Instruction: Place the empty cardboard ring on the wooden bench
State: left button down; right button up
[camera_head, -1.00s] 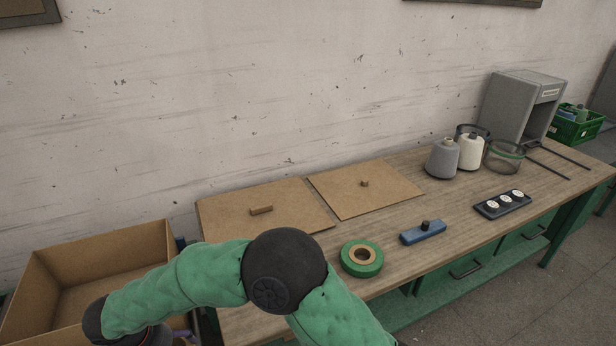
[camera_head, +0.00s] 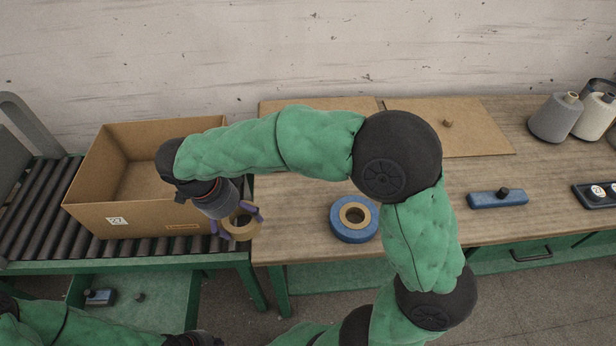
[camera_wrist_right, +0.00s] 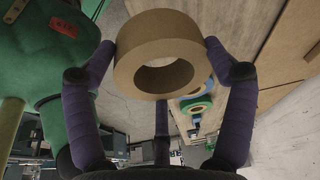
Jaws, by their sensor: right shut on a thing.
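My right gripper (camera_head: 237,220) is shut on the cardboard ring (camera_head: 241,233), a plain brown ring with an empty hole. In the head view the ring shows by the front left corner of the wooden bench (camera_head: 300,222), in front of the cardboard box's right corner. In the right wrist view the purple fingers (camera_wrist_right: 160,50) grip the ring (camera_wrist_right: 160,28) from its sides, with the bench beyond it. My left arm shows only partly at the bottom left; its fingers are out of view.
A blue roll (camera_head: 344,232) lies on the bench; a green roll (camera_wrist_right: 198,107) shows in the wrist view. A blue block (camera_head: 485,201) and cardboard sheets (camera_head: 480,135) are on the bench. The open box (camera_head: 90,215) stands on a roller conveyor (camera_head: 25,225). Bench near its left front is bare.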

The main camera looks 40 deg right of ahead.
jog(key=d+f+b, duration=0.1)
jog(key=d+f, duration=0.2)
jog(key=d, duration=0.1)
jog(key=d+f+b, duration=0.1)
jog(key=d+f, duration=0.2)
jog(key=d, duration=0.1)
jog(key=d+f+b, duration=0.2)
jog(key=d, duration=0.2)
jog(key=shift+s+d+f, duration=0.2)
jog(key=shift+d+f, duration=0.2)
jog(key=b+x, duration=0.1)
jog(key=x, duration=0.2)
jog(key=shift+f, duration=0.25)
jog(key=shift+w+f, duration=0.1)
jog(key=shift+f, duration=0.2)
jog(key=shift+b, duration=0.3)
jog(key=shift+f, duration=0.1)
jog(key=o, duration=1)
